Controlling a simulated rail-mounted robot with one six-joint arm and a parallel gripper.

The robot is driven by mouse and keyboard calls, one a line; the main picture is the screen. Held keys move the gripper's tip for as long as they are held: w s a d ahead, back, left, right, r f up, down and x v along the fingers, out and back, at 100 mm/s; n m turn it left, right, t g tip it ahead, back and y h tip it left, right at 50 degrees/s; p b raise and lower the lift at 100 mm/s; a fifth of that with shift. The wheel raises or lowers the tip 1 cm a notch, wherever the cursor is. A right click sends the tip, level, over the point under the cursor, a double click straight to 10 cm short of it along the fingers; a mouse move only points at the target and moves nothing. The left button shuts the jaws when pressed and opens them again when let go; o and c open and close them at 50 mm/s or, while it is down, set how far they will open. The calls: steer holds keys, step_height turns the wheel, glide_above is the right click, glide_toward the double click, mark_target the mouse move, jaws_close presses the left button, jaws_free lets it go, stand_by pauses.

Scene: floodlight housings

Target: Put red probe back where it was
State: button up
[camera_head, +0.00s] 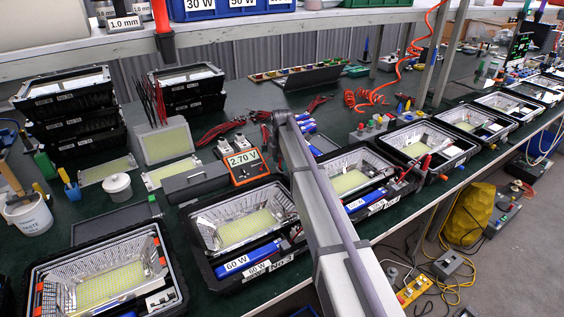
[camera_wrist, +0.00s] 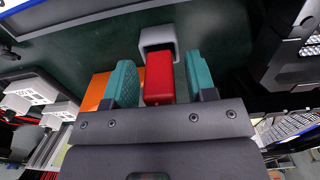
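The red probe (camera_wrist: 158,82) shows in the wrist view as a red block between the two teal fingers of my gripper (camera_wrist: 160,84). A gap shows on both sides of it, so the fingers look open around it. Its far end overlaps the mouth of a grey holder (camera_wrist: 157,38); I cannot tell how deep it sits. An orange part (camera_wrist: 100,90) lies behind the left finger. In the head view an orange meter (camera_head: 246,168) reads 2.70 V, left of my arm. My arm hides the probe there.
Floodlight housings line the front of the green bench, including one (camera_head: 240,225) near my arm. White-grey blocks (camera_head: 231,147) with red leads stand behind the meter. Black stacked housings (camera_head: 70,110) stand at left. A shelf (camera_head: 190,38) runs above the back.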

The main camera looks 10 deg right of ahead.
steer(key=shift+r, duration=0.1)
steer(key=r+p, duration=1.2)
steer(key=shift+s+r, duration=0.1)
steer(key=shift+s, duration=0.2)
steer(key=s+m, duration=2.2)
steer(key=s, duration=1.7)
steer(key=shift+s, duration=0.4)
